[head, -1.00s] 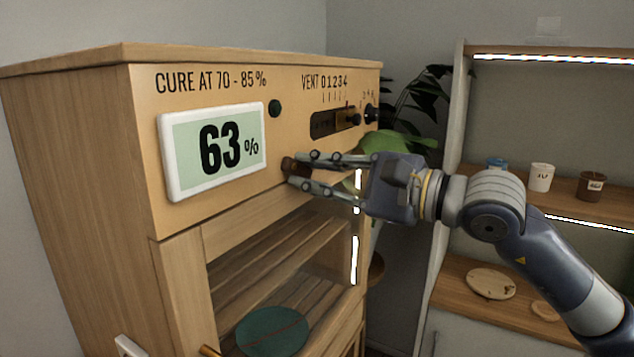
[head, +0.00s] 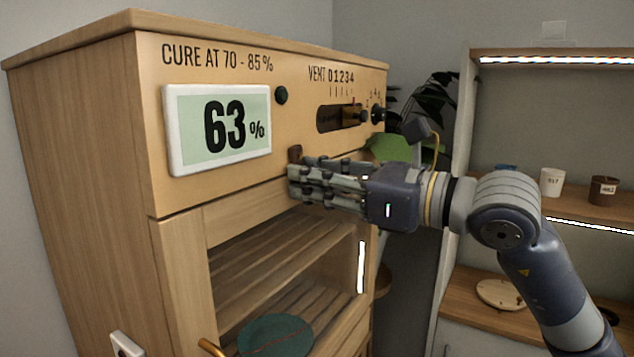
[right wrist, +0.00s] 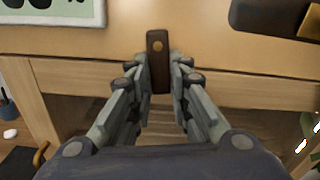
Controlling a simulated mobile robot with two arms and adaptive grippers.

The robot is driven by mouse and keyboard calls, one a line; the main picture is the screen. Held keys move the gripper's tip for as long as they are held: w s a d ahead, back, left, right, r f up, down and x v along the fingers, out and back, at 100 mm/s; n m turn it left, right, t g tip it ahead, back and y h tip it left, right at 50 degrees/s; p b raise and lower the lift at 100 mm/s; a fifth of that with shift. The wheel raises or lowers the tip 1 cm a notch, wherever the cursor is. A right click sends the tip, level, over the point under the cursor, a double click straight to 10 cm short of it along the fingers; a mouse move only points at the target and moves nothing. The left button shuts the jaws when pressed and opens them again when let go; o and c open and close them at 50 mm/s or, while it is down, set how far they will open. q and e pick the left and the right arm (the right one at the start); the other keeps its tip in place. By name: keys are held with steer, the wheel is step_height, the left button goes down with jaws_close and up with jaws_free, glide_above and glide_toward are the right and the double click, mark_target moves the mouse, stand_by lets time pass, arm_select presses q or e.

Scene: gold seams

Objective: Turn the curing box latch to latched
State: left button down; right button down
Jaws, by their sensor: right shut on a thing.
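The curing box latch (head: 295,153) is a small dark brown bar on the box front, below the 63 % display. In the right wrist view the latch (right wrist: 157,45) stands upright, with a brass-coloured pivot and its lower end over the seam between the upper panel and the door frame. My right gripper (head: 293,178) points at the box front, its fingers side by side. In the right wrist view my right gripper (right wrist: 160,80) has its fingertips on either side of the latch's lower part, shut on it. My left gripper is not in view.
The curing box (head: 85,150) has a glazed door with slatted shelves and a green disc (head: 275,335) inside. A vent slider (head: 352,116) and a dark knob (head: 378,114) sit right of the latch. A plant and shelves with cups (head: 551,182) stand to the right.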

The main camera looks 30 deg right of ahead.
steer(key=shift+s+a+f+m, duration=0.1)
steer(key=shift+s+a+m, duration=0.1)
steer(key=shift+m, duration=0.7)
steer(key=c, duration=1.5)
jaws_free()
steer(key=shift+v, duration=6)
